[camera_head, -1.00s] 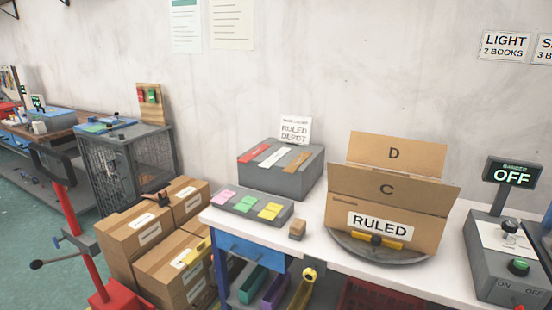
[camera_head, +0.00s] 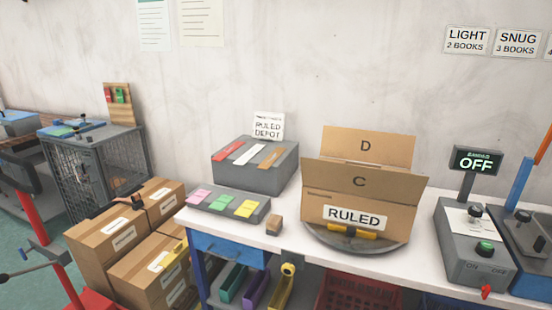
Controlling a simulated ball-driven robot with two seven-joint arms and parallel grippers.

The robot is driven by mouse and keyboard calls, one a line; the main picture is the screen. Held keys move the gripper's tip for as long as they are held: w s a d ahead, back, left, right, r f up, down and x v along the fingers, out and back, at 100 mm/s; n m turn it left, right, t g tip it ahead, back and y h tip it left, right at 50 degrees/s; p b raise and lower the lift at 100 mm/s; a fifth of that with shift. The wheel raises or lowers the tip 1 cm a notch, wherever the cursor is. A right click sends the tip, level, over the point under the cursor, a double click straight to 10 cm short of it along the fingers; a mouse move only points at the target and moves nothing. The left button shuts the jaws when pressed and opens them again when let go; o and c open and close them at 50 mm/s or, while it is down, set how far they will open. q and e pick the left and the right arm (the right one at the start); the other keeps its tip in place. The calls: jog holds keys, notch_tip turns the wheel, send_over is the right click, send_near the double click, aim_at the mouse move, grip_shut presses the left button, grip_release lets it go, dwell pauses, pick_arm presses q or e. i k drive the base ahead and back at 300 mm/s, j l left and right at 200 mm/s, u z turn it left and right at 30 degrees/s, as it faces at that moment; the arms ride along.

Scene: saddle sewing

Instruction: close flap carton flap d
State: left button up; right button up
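The flap carton (camera_head: 342,209) stands on a round grey turntable (camera_head: 378,245) on the white table, with a RULED label on its front. Flap D (camera_head: 395,148) stands upright at the back of the carton. Flap C (camera_head: 395,183) stands up at the front, tilted slightly, and hides the carton's opening. A yellow bar with a dark knob (camera_head: 352,232) sits at the turntable's front. Neither of my grippers shows in the view.
A grey box with coloured strips (camera_head: 255,178) and a tray of coloured notes (camera_head: 222,207) stand left of the carton. A small wooden block (camera_head: 274,225) lies between. A control box (camera_head: 472,250) with an OFF display (camera_head: 476,161) stands right. Stacked cartons (camera_head: 110,238) are left of the table.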

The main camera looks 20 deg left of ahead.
aim_at(395, 150)
jog(key=i+l+z, duration=0.15)
jog(key=i+z, duration=0.2)
jog(key=i, duration=0.15)
jog(key=i+z, duration=0.35)
jog(key=i, duration=0.1)
